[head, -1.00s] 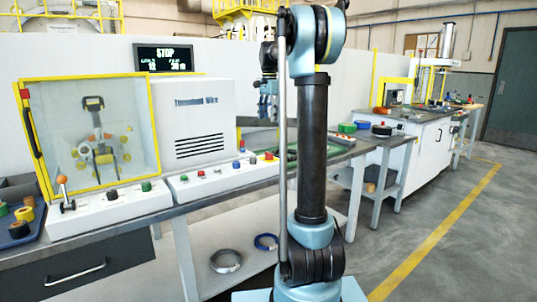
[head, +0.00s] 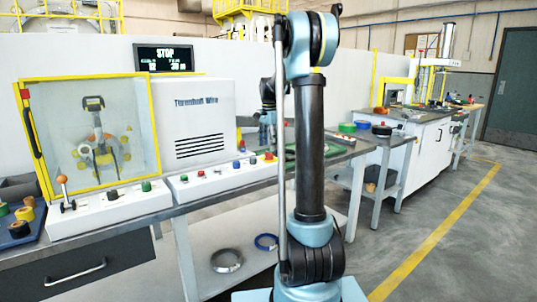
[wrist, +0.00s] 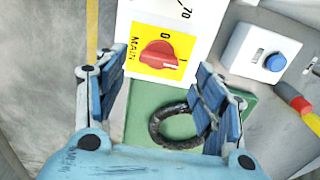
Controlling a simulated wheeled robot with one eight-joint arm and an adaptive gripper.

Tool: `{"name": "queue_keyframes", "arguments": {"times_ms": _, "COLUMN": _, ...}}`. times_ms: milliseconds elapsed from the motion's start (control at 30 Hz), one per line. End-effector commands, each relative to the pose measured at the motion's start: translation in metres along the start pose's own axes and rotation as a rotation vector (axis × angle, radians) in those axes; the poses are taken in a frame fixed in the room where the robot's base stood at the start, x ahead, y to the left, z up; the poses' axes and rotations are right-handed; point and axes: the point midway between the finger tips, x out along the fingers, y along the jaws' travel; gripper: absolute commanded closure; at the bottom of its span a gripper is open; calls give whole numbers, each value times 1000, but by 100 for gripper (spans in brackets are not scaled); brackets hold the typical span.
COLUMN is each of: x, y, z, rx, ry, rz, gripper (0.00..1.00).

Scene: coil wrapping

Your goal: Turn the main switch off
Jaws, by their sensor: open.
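The main switch is a red rotary knob (wrist: 158,56) on a yellow plate (wrist: 142,69) marked MAIN, 0 and I, seen in the wrist view. The knob lies roughly crosswise, and its pale-marked end is on the side of the I. My gripper (wrist: 161,68) is open, with one blue-padded finger to the left of the knob and one to the right. Neither finger visibly touches it. In the head view, my gripper (head: 268,118) is partly hidden by my own arm, above the bench behind it.
A green mat with a dark ring (wrist: 158,128) lies below the switch plate. To the right are a blue button (wrist: 275,62) on a white box and a red-and-yellow handled tool (wrist: 296,102).

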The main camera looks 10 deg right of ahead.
Motion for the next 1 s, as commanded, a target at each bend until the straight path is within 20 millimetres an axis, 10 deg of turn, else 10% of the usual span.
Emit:
{"name": "queue_keyframes", "arguments": {"times_ms": 667, "x": 42, "y": 0, "z": 0, "rx": 0, "ry": 0, "rz": 0, "gripper": 37}}
{"name": "queue_keyframes", "arguments": {"times_ms": 900, "x": 42, "y": 0, "z": 0, "rx": 0, "ry": 0, "rz": 0, "gripper": 81}}
{"name": "queue_keyframes", "arguments": {"times_ms": 1000, "x": 42, "y": 0, "z": 0, "rx": 0, "ry": 0, "rz": -1, "gripper": 81}}
